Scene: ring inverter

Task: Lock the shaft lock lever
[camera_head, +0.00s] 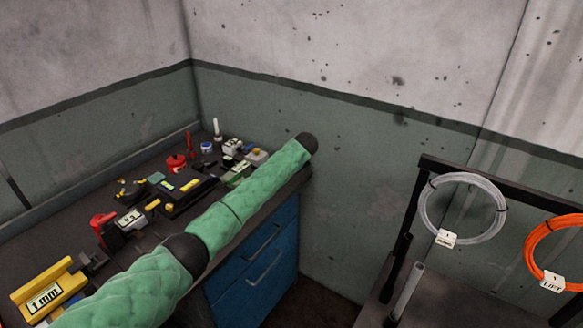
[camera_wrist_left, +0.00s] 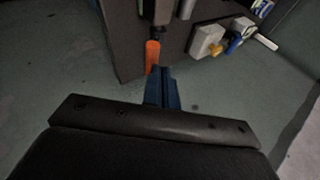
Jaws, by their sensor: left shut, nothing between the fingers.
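In the left wrist view my left gripper (camera_wrist_left: 163,72) is shut, with its blue fingers together and nothing between them. An orange handle-like piece (camera_wrist_left: 152,55) on a dark stem is just beyond the fingertips, slightly left of them. It may be the shaft lock lever; I cannot tell its lock position or whether the fingers touch it. In the head view my green padded left arm reaches across the bench, and its gripper is not visible there. My right gripper is in neither view.
The dark workbench (camera_head: 67,217) holds a yellow block (camera_head: 45,285), red tools (camera_head: 104,222) and several small parts. Blue drawers (camera_head: 262,262) are below. A rack with a clear coil (camera_head: 428,216) and an orange coil (camera_head: 530,262) stands right. A white block (camera_wrist_left: 207,40) sits beyond the fingers.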

